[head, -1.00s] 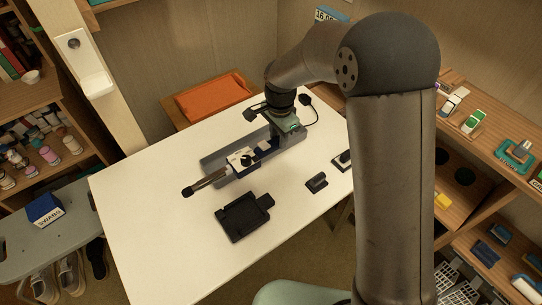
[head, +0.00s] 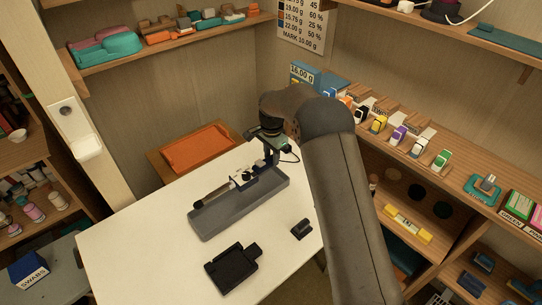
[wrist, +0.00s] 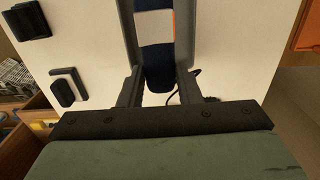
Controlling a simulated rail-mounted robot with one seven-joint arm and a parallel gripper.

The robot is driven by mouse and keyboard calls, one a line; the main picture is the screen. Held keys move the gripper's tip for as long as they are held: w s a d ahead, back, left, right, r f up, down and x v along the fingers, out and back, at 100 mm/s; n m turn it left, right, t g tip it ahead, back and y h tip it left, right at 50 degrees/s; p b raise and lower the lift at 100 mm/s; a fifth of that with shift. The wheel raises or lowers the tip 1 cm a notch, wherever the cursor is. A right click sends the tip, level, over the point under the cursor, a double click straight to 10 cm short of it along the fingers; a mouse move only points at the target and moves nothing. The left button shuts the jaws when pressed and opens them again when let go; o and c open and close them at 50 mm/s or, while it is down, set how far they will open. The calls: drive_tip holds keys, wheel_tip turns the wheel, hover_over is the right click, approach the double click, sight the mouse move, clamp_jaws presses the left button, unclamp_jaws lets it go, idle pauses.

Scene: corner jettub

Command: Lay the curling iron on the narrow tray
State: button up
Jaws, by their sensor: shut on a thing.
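The curling iron (head: 212,194) has a dark barrel and a pale middle section. It lies lengthwise over the grey narrow tray (head: 240,215) along its far side in the head view; I cannot tell whether it touches the tray. My gripper (head: 268,162) is shut on the iron's right-hand end. In the wrist view my gripper's fingers (wrist: 158,80) stand either side of the iron's dark handle (wrist: 157,62), which has pale and orange patches. Grey tray walls (wrist: 128,30) flank it there. The barrel tip is out of the wrist view.
A black tray-like holder (head: 232,268) and a small black block (head: 301,229) sit on the white table (head: 140,240) in front of the narrow tray. An orange tray (head: 197,149) is behind the table. Shelves stand on the right. A black cord (head: 293,153) trails by my gripper.

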drive_tip(key=shift+f, duration=0.1)
drive_tip(key=b, duration=0.6)
hover_over(272, 182)
drive_tip(key=shift+a+f, duration=0.15)
drive_tip(key=shift+f, duration=4.25)
drive_tip(key=shift+f+b, duration=0.3)
drive_tip(key=o, duration=1.2)
wheel_tip(272, 182, up, 17)
drive_tip(key=shift+r+b, duration=0.2)
drive_tip(key=shift+b, duration=0.2)
